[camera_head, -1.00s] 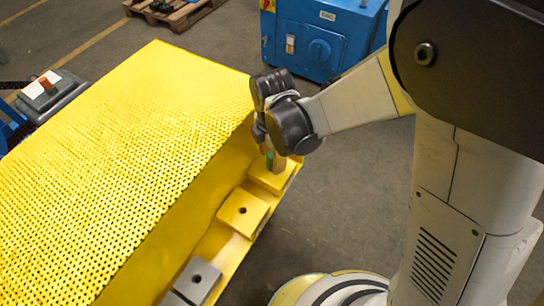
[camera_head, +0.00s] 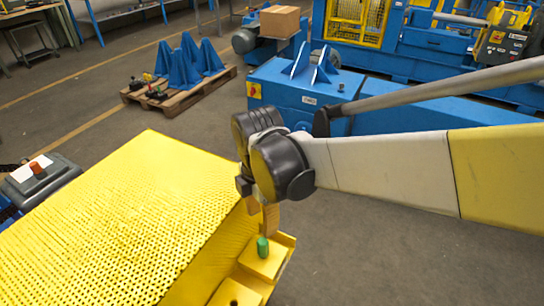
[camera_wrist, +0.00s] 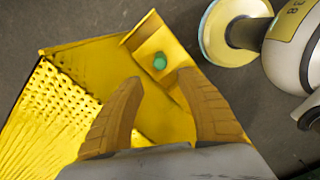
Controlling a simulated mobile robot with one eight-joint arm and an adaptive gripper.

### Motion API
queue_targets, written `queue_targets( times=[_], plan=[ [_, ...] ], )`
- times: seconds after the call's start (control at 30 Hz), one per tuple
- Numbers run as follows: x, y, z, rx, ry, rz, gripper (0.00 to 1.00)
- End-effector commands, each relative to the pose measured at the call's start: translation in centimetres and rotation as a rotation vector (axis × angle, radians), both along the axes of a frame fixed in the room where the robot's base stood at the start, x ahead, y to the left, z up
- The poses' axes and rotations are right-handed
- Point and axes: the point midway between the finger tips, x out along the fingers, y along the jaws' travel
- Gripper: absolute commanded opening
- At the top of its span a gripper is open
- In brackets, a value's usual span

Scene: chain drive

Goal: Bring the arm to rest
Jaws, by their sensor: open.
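My gripper (camera_wrist: 162,112) is open and empty in the wrist view, its two tan fingers spread apart. In the head view my gripper (camera_head: 266,216) hangs below the dark wrist, at the right end of the yellow perforated guard. A green peg (camera_head: 262,247) stands upright in a yellow block (camera_head: 268,264) just below the fingers. In the wrist view the green peg (camera_wrist: 160,61) lies beyond the fingertips, apart from them. The far finger is partly hidden in the head view.
The yellow perforated guard (camera_head: 110,210) fills the lower left. A grey box with a red button (camera_head: 37,170) stands left of it. A blue machine (camera_head: 300,98) is behind my arm. A pallet with blue brackets (camera_head: 190,85) stands at the back. Grey floor is clear at right.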

Motion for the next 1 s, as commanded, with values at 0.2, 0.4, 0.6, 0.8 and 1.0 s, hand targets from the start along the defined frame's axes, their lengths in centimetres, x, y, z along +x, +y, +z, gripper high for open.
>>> queue_targets(
  times=[0.2, 0.4, 0.6, 0.8, 1.0],
  plan=[
    [0.0, 0.0, 0.0, 0.0, 0.0, 0.0, 0.44],
    [0.1, -0.8, 0.4, 0.008, -0.012, -0.051, 0.44],
    [0.2, -7.3, 3.6, 0.093, -0.111, -0.518, 0.44],
    [-1.5, -16.1, 6.6, 0.281, -0.238, -1.224, 0.44],
    [-4.0, -22.5, 7.4, 0.512, -0.316, -1.812, 0.44]
  ],
)
